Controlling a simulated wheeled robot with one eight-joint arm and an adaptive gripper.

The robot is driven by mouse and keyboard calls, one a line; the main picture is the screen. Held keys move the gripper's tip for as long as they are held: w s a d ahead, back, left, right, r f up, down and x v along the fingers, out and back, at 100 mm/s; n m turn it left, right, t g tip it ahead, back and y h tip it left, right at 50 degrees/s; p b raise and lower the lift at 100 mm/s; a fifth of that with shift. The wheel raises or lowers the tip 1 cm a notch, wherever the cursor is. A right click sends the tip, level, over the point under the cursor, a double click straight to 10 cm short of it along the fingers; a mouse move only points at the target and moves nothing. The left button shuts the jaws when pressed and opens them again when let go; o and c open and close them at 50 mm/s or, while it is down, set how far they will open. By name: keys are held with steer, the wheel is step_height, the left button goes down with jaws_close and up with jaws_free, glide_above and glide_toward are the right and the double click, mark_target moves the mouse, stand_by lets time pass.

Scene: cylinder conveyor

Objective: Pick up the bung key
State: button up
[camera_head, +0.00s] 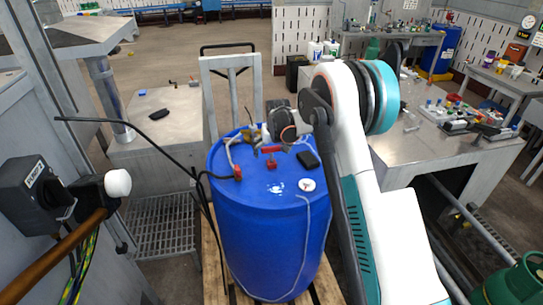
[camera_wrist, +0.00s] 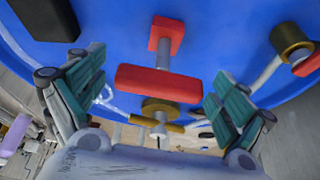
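A red T-bar (camera_wrist: 158,83) with a grey shaft, which looks like the bung key, is between my fingers in the wrist view. Its shaft runs to a small red block (camera_wrist: 165,35) by the blue drum top. The red bar (camera_head: 271,149) also shows in the head view, above the blue drum (camera_head: 262,230). My gripper (camera_wrist: 153,90) is open, with a teal-padded finger on each side of the bar and visible gaps to both. A brass ring (camera_wrist: 160,107) shows below the bar in the wrist view. Whether it belongs to the key I cannot tell.
A black box (camera_head: 307,159) and a white cap (camera_head: 307,185) sit on the drum top. A hose and a red fitting (camera_head: 238,173) are at its left. A hand truck (camera_head: 232,75) stands behind. Metal tables (camera_head: 170,122) flank the drum.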

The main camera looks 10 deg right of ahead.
steer(key=c, duration=1.2)
steer(key=shift+r, duration=0.15)
steer(key=shift+c, duration=0.2)
